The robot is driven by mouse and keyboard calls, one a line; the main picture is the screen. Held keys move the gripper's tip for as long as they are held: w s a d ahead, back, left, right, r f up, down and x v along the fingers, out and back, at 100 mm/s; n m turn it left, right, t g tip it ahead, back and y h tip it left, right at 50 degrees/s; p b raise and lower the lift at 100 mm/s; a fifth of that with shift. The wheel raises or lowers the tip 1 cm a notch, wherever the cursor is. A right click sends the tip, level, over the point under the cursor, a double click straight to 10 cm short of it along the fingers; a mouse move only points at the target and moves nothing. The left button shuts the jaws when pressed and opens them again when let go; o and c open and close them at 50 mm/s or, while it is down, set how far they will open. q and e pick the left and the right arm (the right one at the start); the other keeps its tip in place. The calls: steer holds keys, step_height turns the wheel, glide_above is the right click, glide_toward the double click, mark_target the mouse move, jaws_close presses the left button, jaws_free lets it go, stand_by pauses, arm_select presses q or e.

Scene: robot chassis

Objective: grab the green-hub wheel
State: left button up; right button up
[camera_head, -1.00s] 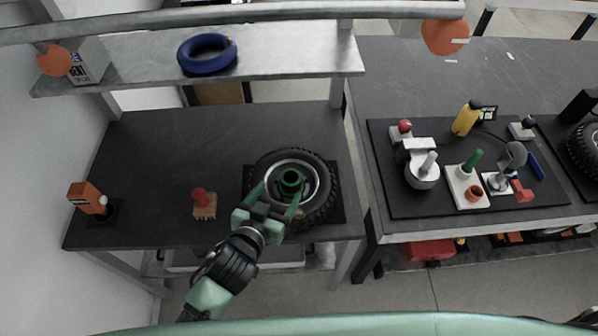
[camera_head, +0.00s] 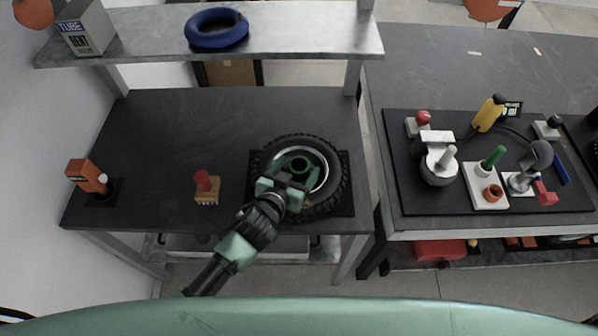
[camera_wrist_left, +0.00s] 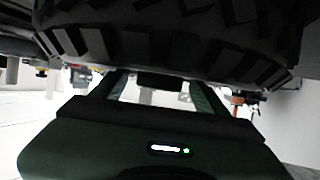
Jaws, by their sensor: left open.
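The green-hub wheel (camera_head: 330,195) lies flat on a black mat at the right end of the left table. It has a black knobby tire, a silver rim and a green hub (camera_head: 299,166). My left gripper (camera_head: 292,175) is open over the near side of the wheel, its fingers reaching toward the hub and hiding part of the rim. In the left wrist view, the tire tread (camera_wrist_left: 170,40) fills the top, close to the open fingers (camera_wrist_left: 160,88). I cannot tell whether the fingers touch the hub. My right gripper is not in view.
A red-topped brush (camera_head: 206,187) and an orange tool (camera_head: 88,176) stand to the left on the table. A shelf (camera_head: 290,32) with a blue ring (camera_head: 216,29) spans the back. The right table (camera_head: 440,80) holds several tools on a black mat.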

arm_select(q)
steer(key=shift+x, duration=0.9)
steer(key=shift+s, duration=0.15)
jaws_close()
steer(key=shift+d+r, duration=0.1)
steer(key=shift+r, duration=0.15)
steer(key=shift+r, duration=0.1)
